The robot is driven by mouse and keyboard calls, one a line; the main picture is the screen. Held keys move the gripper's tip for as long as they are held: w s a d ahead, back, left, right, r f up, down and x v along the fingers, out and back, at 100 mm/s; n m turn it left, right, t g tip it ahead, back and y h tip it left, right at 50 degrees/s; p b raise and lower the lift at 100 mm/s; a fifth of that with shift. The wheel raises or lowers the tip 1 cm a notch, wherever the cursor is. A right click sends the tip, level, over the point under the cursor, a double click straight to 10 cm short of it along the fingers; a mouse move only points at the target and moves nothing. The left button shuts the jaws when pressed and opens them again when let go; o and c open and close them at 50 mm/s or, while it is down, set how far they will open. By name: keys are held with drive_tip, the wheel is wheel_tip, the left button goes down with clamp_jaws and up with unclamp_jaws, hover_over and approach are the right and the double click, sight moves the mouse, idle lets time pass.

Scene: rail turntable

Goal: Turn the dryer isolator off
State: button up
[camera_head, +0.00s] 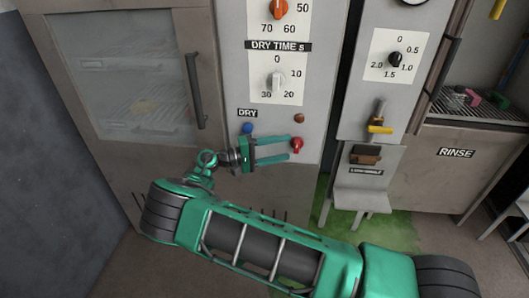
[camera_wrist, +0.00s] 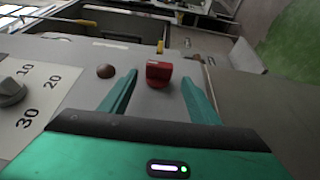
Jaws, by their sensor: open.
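The dryer isolator is most likely the red rotary knob (camera_head: 297,145) low on the dryer's grey panel, right of the DRY label. In the wrist view the red knob (camera_wrist: 158,73) stands just beyond and between my two fingertips. My gripper (camera_head: 292,149) is open, with its green fingers pointing at the panel; it also shows in the wrist view (camera_wrist: 158,88). The fingers appear to lie on either side of the knob. I cannot tell whether they touch it. Nothing is held.
A blue button (camera_head: 247,128) and a brown round button (camera_head: 299,118) are near the knob. The DRY TIME dial (camera_head: 276,82) and an orange dial (camera_head: 278,9) are above. The glass dryer door (camera_head: 130,85) is left. A yellow-handled lever (camera_head: 380,128) and the RINSE cabinet (camera_head: 456,152) are right.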

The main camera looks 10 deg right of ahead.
drive_tip(key=a, duration=0.8)
drive_tip(key=shift+s+a+f, duration=0.15)
drive_tip(key=shift+s+a, duration=0.05)
drive_tip(key=shift+s, duration=0.05)
